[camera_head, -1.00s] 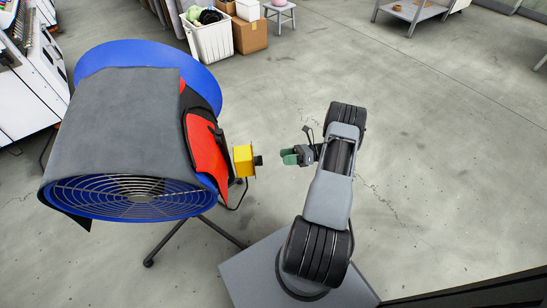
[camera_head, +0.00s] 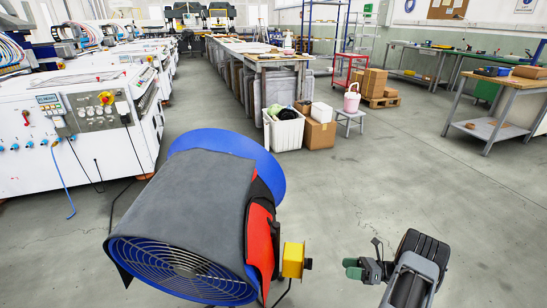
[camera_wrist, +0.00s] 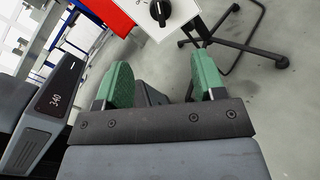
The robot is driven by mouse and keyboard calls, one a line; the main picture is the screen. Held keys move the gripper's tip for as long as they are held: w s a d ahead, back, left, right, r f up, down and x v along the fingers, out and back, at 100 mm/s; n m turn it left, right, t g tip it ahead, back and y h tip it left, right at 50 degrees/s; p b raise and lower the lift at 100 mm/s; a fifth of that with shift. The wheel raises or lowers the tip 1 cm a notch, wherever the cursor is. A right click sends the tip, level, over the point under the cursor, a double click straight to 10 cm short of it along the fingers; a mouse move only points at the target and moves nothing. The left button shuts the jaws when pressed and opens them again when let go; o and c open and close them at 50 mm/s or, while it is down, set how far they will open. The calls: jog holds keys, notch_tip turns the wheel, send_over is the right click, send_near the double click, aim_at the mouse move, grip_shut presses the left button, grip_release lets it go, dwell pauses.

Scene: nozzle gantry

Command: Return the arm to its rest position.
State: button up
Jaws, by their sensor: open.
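My gripper (camera_head: 356,268) is at the lower right of the head view, its green-padded fingers pointing left. It is open and empty. In the wrist view, the two green fingers (camera_wrist: 163,68) stand apart with nothing between them. My arm shows only in part at the bottom edge of the head view. Left of the gripper, across a gap, is a yellow box (camera_head: 292,260) with a black knob on the side of a large fan (camera_head: 197,215).
The fan has a grey cover, a blue rim and red side panel, and stands close to my arm. White machines (camera_head: 75,120) line the left. A white bin (camera_head: 284,130), a cardboard box (camera_head: 319,134) and a workbench (camera_head: 500,95) stand farther back. Floor to the right is clear.

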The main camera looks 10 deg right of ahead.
jog(key=a+r+n+g+h+p, duration=0.2)
jog(key=a+r+n+g+p, duration=0.15)
jog(key=r, duration=0.65)
jog(key=a+r+n+g+h+p, duration=0.25)
jog(key=a+r+n+p, duration=0.25)
jog(key=r, duration=0.5)
jog(key=a+r+n+g+h+p, duration=0.25)
jog(key=a+r+n+p, duration=0.2)
jog(key=r, duration=0.55)
jog(key=s+a+r+n+t+h+p, duration=0.2)
jog(key=r+n+p, duration=0.3)
jog(key=r, duration=0.3)
jog(key=s+a+r+n+t+h+p, duration=0.1)
jog(key=s+a+r+n+h+p, duration=0.3)
jog(key=r, duration=0.5)
jog(key=s+a+r+n+t+h+p, duration=0.2)
jog(key=s+r+n+p, duration=0.3)
jog(key=r, duration=0.4)
jog(key=shift+s+a+n+t+h+p, duration=0.2)
jog(key=shift+a+n+t+h+p, duration=0.2)
jog(key=shift+a+n+h, duration=0.35)
